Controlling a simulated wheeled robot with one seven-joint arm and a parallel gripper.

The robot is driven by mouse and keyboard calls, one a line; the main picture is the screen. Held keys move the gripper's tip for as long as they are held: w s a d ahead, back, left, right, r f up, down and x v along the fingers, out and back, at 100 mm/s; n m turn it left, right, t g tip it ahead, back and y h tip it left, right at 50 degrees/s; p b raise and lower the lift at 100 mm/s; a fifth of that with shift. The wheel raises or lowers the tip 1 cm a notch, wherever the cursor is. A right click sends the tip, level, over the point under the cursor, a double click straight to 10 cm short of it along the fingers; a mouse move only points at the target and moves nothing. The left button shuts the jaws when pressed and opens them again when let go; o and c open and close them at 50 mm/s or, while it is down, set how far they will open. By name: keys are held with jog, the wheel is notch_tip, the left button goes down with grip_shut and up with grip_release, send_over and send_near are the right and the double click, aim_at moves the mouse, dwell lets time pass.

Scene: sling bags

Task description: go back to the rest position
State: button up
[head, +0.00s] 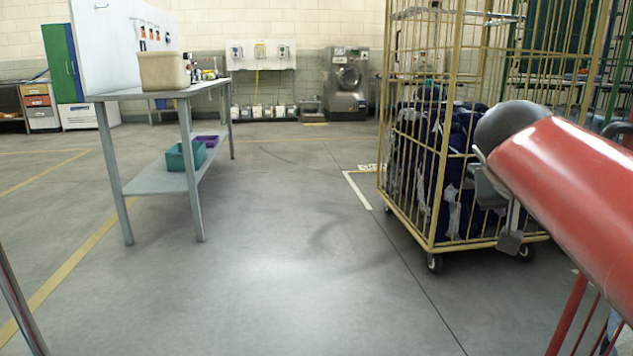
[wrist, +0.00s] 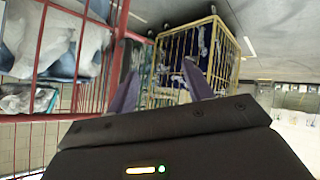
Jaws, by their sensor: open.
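My gripper (head: 509,240) hangs below the end of my red arm at the right of the head view, in front of the yellow cage trolley (head: 432,215). In the wrist view my gripper (wrist: 158,70) has its two fingers apart with nothing between them. Dark blue and white bags (head: 448,150) fill the lower part of the yellow cage. The yellow cage also shows beyond the fingers in the wrist view (wrist: 233,50).
A red cage (wrist: 103,45) with pale bags (wrist: 60,40) is close on the left in the wrist view; red bars (head: 568,318) show at the head view's lower right. A grey table (head: 150,187) stands at left. The middle floor (head: 280,250) is clear.

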jog(key=s+a+f+n+g+y, duration=0.1)
jog(key=s+a+f+y, duration=0.1)
jog(key=s+a+f, duration=0.5)
jog(key=s+a+f+n+y, duration=0.2)
jog(key=s+a+f+y, duration=0.15)
jog(key=f, duration=0.55)
jog(key=s+a+f+n+g+y, duration=0.1)
jog(key=s+a+f+y, duration=0.1)
jog(key=s+a+f, duration=0.5)
notch_tip(320, 180, up, 13)
jog(key=w+d+p, duration=0.1)
jog(key=p, duration=1.2)
jog(key=shift+w+d, duration=0.15)
jog(key=shift+d, duration=0.15)
jog(key=shift+c, duration=0.3)
